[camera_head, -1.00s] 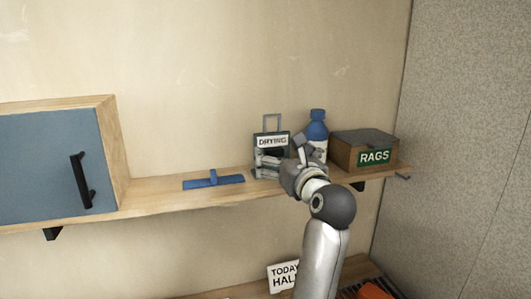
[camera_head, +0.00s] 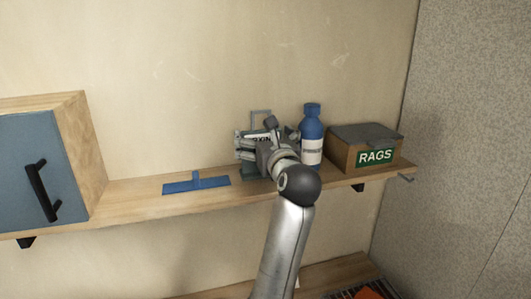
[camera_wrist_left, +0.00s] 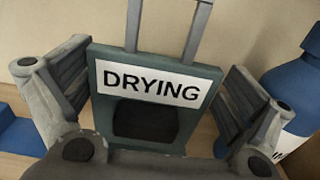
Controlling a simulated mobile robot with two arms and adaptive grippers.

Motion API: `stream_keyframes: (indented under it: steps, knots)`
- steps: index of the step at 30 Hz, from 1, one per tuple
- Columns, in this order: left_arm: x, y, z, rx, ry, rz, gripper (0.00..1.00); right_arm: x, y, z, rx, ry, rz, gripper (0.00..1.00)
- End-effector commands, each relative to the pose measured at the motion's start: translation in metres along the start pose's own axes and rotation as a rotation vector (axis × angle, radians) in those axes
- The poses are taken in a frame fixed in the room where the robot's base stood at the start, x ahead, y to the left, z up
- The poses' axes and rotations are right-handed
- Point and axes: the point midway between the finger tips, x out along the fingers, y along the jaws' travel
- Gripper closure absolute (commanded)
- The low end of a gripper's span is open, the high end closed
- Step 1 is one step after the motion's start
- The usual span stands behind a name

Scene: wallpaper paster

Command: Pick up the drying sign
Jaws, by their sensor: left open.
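The drying sign (camera_wrist_left: 150,88) is a dark green plate with a white DRYING label and a grey loop handle on top. In the head view the sign (camera_head: 256,129) stands on the shelf, largely hidden behind my left gripper (camera_head: 252,150). In the left wrist view my left gripper (camera_wrist_left: 152,98) is open, with one finger on each side of the sign and gaps visible between fingers and plate. My right gripper is not in view.
A blue bottle (camera_head: 312,130) stands close to the right of the sign. A rags box (camera_head: 350,150) sits further right. A blue T-shaped tool (camera_head: 196,185) lies to the left on the wooden shelf (camera_head: 130,203). A blue-doored cabinet (camera_head: 25,165) is at far left.

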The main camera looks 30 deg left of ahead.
Motion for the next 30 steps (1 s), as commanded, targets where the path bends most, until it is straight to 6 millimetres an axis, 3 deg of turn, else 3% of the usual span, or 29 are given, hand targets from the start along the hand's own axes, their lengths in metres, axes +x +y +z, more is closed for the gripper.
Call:
stream_keyframes:
  steps: [5,17,30]
  knots:
    - [0.0,0.0,0.0,-0.001,-0.001,0.001,0.0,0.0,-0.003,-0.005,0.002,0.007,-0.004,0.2]
    - [0.0,0.0,0.0,-0.001,0.001,0.0,0.5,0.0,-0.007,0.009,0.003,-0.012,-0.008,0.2]
    - [0.0,0.0,0.008,-0.004,0.002,0.002,0.51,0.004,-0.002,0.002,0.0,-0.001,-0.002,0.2]
